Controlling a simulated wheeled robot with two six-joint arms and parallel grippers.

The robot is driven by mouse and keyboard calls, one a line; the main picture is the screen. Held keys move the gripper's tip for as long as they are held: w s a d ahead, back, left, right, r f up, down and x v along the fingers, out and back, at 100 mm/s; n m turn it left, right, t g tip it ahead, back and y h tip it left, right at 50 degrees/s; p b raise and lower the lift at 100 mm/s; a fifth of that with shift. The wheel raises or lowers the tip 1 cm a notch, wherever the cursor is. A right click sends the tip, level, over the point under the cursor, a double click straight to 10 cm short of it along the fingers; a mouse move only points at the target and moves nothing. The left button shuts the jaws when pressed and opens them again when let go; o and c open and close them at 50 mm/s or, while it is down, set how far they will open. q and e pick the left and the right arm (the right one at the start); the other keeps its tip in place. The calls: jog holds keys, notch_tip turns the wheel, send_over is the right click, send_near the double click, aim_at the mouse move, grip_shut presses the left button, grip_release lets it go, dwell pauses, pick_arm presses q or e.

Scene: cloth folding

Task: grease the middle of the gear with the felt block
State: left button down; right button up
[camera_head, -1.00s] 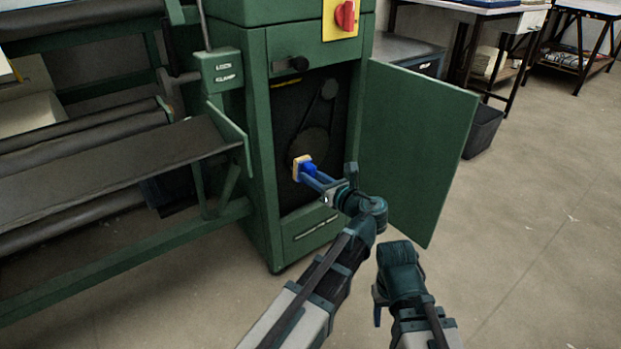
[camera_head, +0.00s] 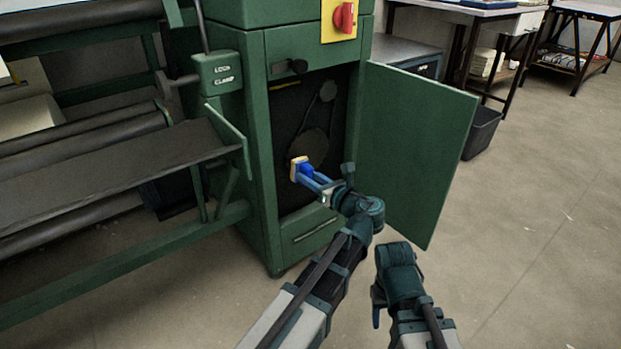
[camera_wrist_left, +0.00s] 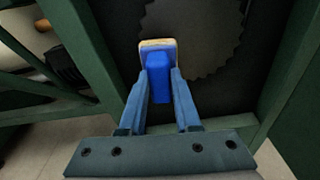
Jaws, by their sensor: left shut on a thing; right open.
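The gear (camera_head: 314,147) is a dark toothed disc inside the open green cabinet; it also shows in the left wrist view (camera_wrist_left: 202,32). The felt block (camera_head: 296,168) is a pale tan pad on a blue handle (camera_wrist_left: 159,76). My left gripper (camera_head: 309,172) is shut on the blue handle and holds the felt block in the cabinet opening. In the left wrist view the felt block (camera_wrist_left: 158,44) lies over the gear's left edge, off its middle. I cannot tell whether it touches. My right gripper (camera_head: 376,306) is open and low, outside the cabinet.
The green cabinet door (camera_head: 418,150) stands open to the right of the opening. A grey roller table (camera_head: 110,165) and green frame lie to the left. A red switch (camera_head: 344,17) is above. A dark bin (camera_head: 482,130) stands behind the door. Floor at right is clear.

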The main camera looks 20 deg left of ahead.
pick_arm(q)
jog(key=shift+w+a, duration=0.45)
jog(key=shift+a, duration=0.1)
jog(key=shift+w, duration=0.1)
jog(key=shift+w+d, duration=1.15)
jog(key=shift+w, duration=0.05)
jog(key=shift+w+d, duration=0.5)
jog(key=shift+w, duration=0.25)
jog(key=shift+w+d, duration=0.45)
jog(key=shift+w, duration=0.25)
jog(key=shift+w+d, duration=0.55)
jog(key=shift+w, duration=0.15)
jog(key=shift+w+d, duration=0.5)
jog(key=shift+w, duration=0.2)
jog(key=shift+r, duration=0.1)
